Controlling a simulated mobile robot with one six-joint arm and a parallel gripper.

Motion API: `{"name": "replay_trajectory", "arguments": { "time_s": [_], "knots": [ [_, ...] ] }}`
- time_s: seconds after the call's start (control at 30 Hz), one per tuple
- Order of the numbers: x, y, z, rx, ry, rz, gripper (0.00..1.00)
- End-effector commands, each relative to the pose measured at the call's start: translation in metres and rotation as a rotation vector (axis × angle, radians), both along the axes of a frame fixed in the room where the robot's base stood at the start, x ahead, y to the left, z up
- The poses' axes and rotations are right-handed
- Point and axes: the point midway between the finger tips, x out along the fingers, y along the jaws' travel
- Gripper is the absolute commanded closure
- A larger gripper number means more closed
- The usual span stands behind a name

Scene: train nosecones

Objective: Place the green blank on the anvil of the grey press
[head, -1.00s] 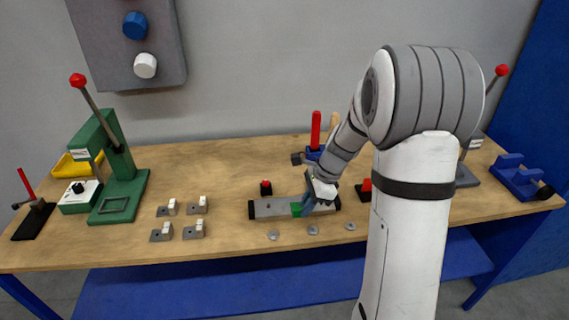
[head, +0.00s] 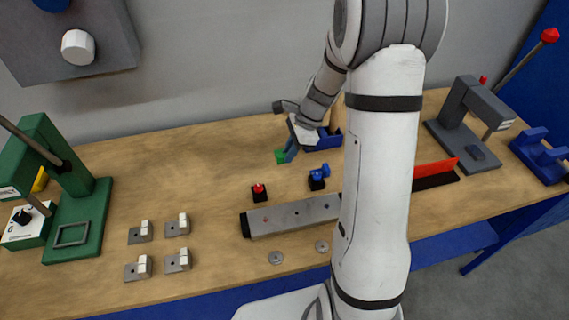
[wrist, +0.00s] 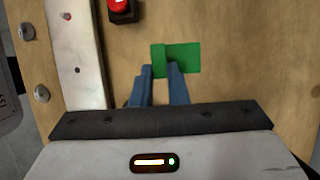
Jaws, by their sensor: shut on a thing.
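The green blank (head: 280,157) is at the tips of my gripper (head: 290,151), which is shut on it. It is beyond the long grey bar, apparently above the table. In the wrist view the green blank (wrist: 185,59) lies between the blue fingertips (wrist: 160,70) and sticks out to the right. The grey press (head: 462,105) stands at the back right of the table, well to the right of my gripper. Its anvil (head: 477,152) shows as a dark block on the base under the ram, and looks bare.
My arm crosses the middle of the head view. The long grey bar (head: 290,216), a red button (head: 259,192), a blue-knobbed block (head: 318,178) and a blue holder (head: 325,141) are near. A red-and-black strip (head: 436,177) lies before the grey press. A green press (head: 75,190) stands left.

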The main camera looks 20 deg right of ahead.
Motion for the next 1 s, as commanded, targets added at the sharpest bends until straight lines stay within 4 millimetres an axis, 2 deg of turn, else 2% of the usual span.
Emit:
{"name": "replay_trajectory", "arguments": {
  "time_s": [0.1,0.33,0.53,0.9,0.93,1.0],
  "knots": [
    [-0.001,0.005,-0.021,0.001,0.004,0.010,1.00],
    [0.000,0.010,-0.041,0.000,0.002,0.019,1.00],
    [0.000,0.011,-0.068,0.000,0.003,0.023,1.00],
    [0.000,0.011,-0.075,-0.001,0.000,0.025,1.00],
    [0.000,0.011,-0.075,-0.001,0.000,0.025,0.86],
    [0.000,0.011,-0.074,-0.001,0.000,0.025,0.80]
  ]
}}
